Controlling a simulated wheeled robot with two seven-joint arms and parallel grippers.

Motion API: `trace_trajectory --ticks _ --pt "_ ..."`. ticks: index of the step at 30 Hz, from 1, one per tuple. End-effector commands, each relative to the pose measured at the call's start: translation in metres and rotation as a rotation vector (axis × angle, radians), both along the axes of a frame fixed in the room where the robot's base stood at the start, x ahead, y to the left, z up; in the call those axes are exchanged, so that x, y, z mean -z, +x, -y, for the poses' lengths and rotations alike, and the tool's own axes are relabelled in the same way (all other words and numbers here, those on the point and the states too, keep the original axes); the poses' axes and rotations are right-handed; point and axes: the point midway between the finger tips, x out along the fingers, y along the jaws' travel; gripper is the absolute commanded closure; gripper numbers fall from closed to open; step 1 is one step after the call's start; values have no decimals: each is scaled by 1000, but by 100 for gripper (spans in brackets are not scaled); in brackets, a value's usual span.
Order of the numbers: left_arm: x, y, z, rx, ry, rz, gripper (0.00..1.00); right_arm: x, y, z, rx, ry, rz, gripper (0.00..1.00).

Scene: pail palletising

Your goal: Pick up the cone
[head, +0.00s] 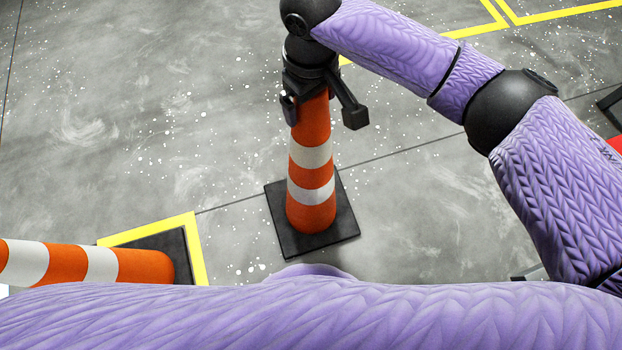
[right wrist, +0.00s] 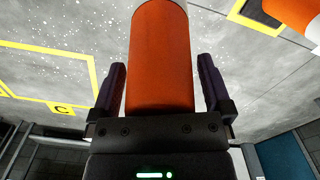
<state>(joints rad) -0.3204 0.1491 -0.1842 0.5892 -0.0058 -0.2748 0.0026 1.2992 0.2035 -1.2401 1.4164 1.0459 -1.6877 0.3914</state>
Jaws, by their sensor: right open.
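The orange and white striped cone (head: 311,178) stands upright on its black square base on the grey floor in the head view. My right gripper (head: 322,112) is at the cone's top, with its jaws apart on either side of it. In the right wrist view, the cone's plain orange upper part (right wrist: 160,60) lies between the two open fingers of the right gripper (right wrist: 162,88). Gaps show between the cone and both fingers there. My left gripper is not in view.
A second striped cone (head: 70,264) stands at the lower left, its black base inside a yellow floor marking (head: 197,250). More yellow lines (head: 480,28) run along the top right. The floor left of the middle cone is clear.

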Motion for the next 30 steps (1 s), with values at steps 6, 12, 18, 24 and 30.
trace_trajectory --ticks 6,12,18,24,30 --pt "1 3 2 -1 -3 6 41 0 0 0 0 1 2 6" --pt "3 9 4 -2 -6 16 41 0 0 0 -1 1 2 49" --pt "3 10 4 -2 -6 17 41 0 0 0 -1 1 2 91" --pt "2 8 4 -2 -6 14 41 0 0 0 -1 1 2 100" --pt "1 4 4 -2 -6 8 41 -2 1 -1 -2 2 4 100"
